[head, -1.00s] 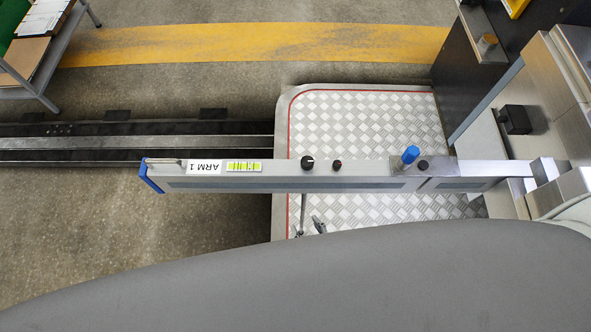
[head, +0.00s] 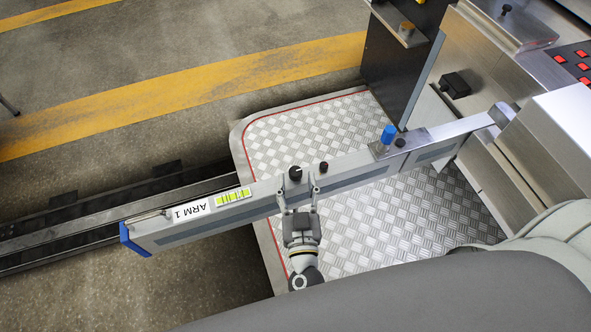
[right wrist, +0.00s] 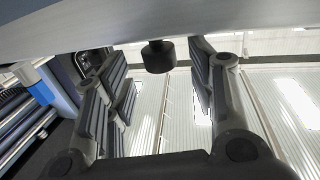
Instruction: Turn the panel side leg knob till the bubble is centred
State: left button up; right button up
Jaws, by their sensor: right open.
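A long grey beam labelled ARM 1 (head: 262,207) crosses the head view at a slant. A yellow-green level vial (head: 233,197) sits on its top; the bubble is too small to place. A black knob (head: 295,173) stands on the beam right of the vial, and a smaller dark knob (head: 323,167) stands further right. My right gripper (head: 298,191) is open at the beam's near side, with its fingers either side of the larger knob. In the right wrist view, a black knob (right wrist: 158,56) shows between the spread fingers, with no visible contact. My left gripper is out of view.
A dark upright panel (head: 398,70) and steel machine housing (head: 500,60) bound the right. A checkered metal platform (head: 350,235) lies beneath the beam. Open floor with yellow stripes lies to the left.

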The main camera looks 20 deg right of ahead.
aim_at(297, 178)
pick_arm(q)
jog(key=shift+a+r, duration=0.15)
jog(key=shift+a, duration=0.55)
pick_arm(e)
jog(key=shift+x, duration=2)
jog(key=c, duration=1.1)
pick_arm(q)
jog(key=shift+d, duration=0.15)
pick_arm(e)
jog(key=shift+o, duration=0.2)
pick_arm(q)
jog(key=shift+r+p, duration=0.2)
jog(key=shift+p, duration=0.1)
pick_arm(e)
jog(key=shift+y, duration=0.3)
